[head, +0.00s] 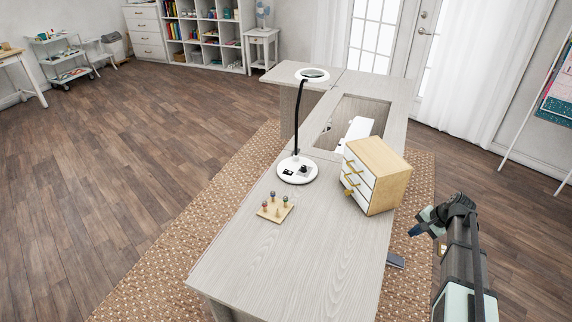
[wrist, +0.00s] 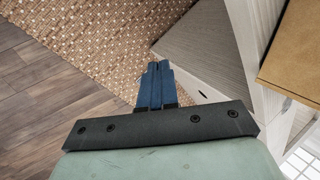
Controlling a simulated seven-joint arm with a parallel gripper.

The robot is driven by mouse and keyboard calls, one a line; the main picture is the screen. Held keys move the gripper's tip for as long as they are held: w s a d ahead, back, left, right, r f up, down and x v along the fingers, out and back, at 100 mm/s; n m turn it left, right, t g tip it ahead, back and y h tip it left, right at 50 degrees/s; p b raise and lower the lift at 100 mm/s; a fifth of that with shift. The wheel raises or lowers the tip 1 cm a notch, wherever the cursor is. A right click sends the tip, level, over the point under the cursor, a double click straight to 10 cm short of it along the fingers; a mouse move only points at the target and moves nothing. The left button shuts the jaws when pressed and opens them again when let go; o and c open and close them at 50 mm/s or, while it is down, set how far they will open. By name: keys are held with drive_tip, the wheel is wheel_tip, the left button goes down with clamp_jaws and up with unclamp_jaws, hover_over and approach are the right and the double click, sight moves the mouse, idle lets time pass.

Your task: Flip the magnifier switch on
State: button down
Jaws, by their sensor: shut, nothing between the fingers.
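The magnifier (head: 312,75) is a ring-headed lamp on a black bent neck, standing upright on the sewing cabinet top in the head view. Its round white base (head: 297,170) carries a small dark switch (head: 288,172) and another dark fitting beside it. Which way the switch is set is too small to tell. My gripper (head: 412,232) is off the right side of the cabinet, well apart from the magnifier, with the drawer box between them. In the wrist view the blue fingers of my gripper (wrist: 157,68) are together and empty. The magnifier is not in the wrist view.
A small wooden drawer box (head: 392,160) stands on the cabinet top (head: 290,255) right of the lamp. A peg board with spools (head: 284,213) lies in front of the lamp. Behind is a recessed opening with a white machine (head: 357,130). The front cabinet top is clear.

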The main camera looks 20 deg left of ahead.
drive_tip(key=w+a+r+t+y, duration=0.15)
drive_tip(key=w+r, duration=0.35)
drive_tip(key=r, duration=1.1)
drive_tip(key=w+r+t+y, duration=0.15)
drive_tip(key=w+r, duration=0.35)
drive_tip(key=r, duration=1.1)
drive_tip(key=w+a+r+t, duration=0.15)
drive_tip(key=w+r, duration=0.35)
drive_tip(key=r, duration=1.1)
drive_tip(key=n+g+h, duration=0.5)
drive_tip(key=g+h, duration=0.1)
hover_over(285, 169)
drive_tip(key=d, duration=0.3)
wheel_tip(285, 169, down, 24)
drive_tip(key=shift+f, duration=0.25)
drive_tip(key=shift+s, duration=0.1)
drive_tip(key=f, duration=0.4)
drive_tip(key=a+f, duration=0.1)
drive_tip(key=f, duration=0.4)
drive_tip(key=a+f, duration=0.1)
drive_tip(key=f, duration=0.3)
drive_tip(key=shift+a+f, duration=0.25)
drive_tip(key=shift+f, duration=0.15)
